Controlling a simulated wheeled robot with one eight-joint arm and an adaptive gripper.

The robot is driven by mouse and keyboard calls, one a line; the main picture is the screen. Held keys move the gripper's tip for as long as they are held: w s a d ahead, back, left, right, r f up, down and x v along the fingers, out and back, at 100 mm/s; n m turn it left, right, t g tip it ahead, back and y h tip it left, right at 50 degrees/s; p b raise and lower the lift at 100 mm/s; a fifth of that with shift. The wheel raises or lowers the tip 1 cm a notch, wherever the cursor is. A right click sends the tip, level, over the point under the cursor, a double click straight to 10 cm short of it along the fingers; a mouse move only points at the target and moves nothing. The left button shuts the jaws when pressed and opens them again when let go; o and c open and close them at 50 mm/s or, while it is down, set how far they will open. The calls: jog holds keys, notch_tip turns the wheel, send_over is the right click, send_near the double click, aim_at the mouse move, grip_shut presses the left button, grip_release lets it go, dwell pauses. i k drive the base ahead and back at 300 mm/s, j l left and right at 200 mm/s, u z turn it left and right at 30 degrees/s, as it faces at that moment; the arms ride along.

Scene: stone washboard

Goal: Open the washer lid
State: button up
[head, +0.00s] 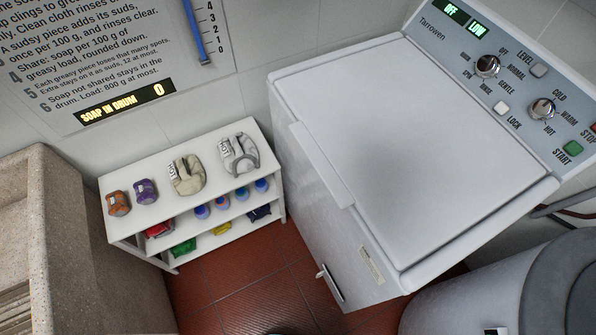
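The white washer (325,235) stands right of centre. Its large flat lid (400,150) lies shut on top, with a thin seam around it. A raised strip (320,165) runs along the lid's left edge. The control panel (500,75) behind the lid has two knobs, a green START button (573,147), a white LOCK button (502,108) and a display reading OFF and LOW. My gripper is not in view.
A low white shelf (150,213) with cloth bundles and small coloured items stands left of the washer. A stone basin (50,200) is at far left. A rounded white body with a grey top (455,300) stands close at lower right. Red tiled floor (240,290) shows between.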

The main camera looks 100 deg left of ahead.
aim_at(389, 133)
jog(key=u, duration=2.95)
